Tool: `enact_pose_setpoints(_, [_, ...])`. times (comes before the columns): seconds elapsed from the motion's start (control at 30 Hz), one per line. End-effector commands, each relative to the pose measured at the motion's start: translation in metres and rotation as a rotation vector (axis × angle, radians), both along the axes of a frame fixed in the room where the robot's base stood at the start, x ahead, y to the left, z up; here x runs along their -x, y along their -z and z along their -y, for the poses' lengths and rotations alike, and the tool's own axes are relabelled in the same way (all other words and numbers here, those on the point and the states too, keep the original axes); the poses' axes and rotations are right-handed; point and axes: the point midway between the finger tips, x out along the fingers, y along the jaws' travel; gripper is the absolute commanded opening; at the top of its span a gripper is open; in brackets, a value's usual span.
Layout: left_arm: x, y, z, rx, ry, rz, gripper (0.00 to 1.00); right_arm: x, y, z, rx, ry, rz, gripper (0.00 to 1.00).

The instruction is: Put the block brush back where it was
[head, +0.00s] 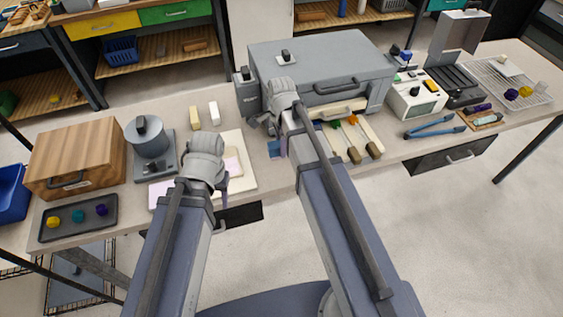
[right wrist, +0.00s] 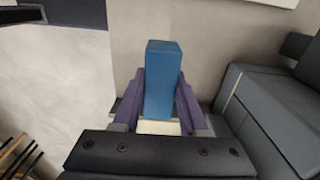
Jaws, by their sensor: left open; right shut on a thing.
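The block brush shows as an upright blue block (right wrist: 162,82) between the purple fingers of my right gripper (right wrist: 160,115) in the right wrist view. A cream part shows at its near end. In the head view a bit of its blue (head: 274,149) shows below my right wrist, in front of the large grey case. My right gripper is shut on it; whether it touches the table cannot be told. My left gripper (head: 223,190) is open over the front of a pale board (head: 242,176); its fingers are mostly hidden by my arm. A beige block (head: 233,161) lies on that board.
The grey case (head: 325,65) stands behind my right gripper. Two small blocks (head: 195,119) stand behind the board.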

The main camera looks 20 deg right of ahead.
Motion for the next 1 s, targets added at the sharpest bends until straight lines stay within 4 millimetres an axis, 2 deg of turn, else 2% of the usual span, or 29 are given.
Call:
enact_pose_setpoints(0.03, [0.000, 0.013, 0.000, 0.000, 0.000, 0.000, 0.50, 0.000, 0.013, 0.000, 0.000, 0.000, 0.000, 0.00])
enact_pose_setpoints(0.33, [0.000, 0.018, 0.000, 0.000, 0.000, 0.000, 0.50, 0.000, 0.018, 0.000, 0.000, 0.000, 0.000, 0.00])
enact_pose_setpoints(0.63, [0.000, 0.052, 0.000, 0.000, 0.000, 0.000, 0.50, 0.000, 0.053, 0.000, 0.000, 0.000, 0.000, 0.00])
enact_pose_setpoints(1.0, [0.000, 0.053, 0.000, 0.000, 0.000, 0.000, 0.50, 0.000, 0.053, 0.000, 0.000, 0.000, 0.000, 0.00])
